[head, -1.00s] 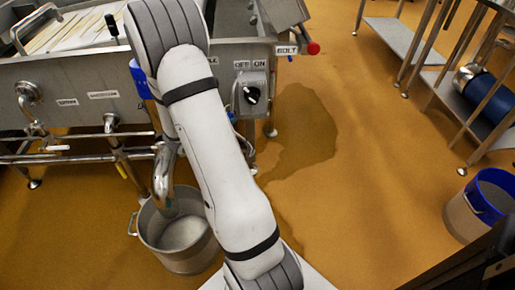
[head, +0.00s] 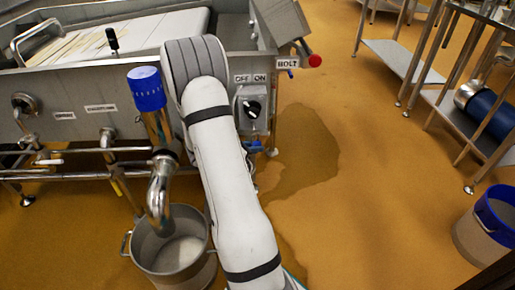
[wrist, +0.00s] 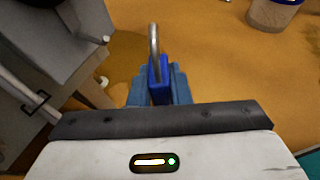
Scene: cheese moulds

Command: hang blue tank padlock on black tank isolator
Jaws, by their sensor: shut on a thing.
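The blue padlock (wrist: 158,75) stands upright in my gripper (wrist: 158,95) in the wrist view, its steel shackle pointing up and away. The gripper's blue-grey fingers are shut on the padlock body from both sides. In the head view the black isolator (head: 252,108) is a dark rotary knob on a grey box under OFF and ON labels, on the tank's right end. My arm hides most of the gripper there; a small blue part (head: 255,147) shows just below the isolator box, and I cannot tell whether it is finger or padlock.
A BOLT label (head: 288,63) and red knob (head: 315,60) sit right of the isolator. A blue-capped pipe (head: 147,90) and a steel pot (head: 170,262) are left of my arm. A blue-rimmed bucket (head: 488,225) and steel racks stand right. Wet floor lies between.

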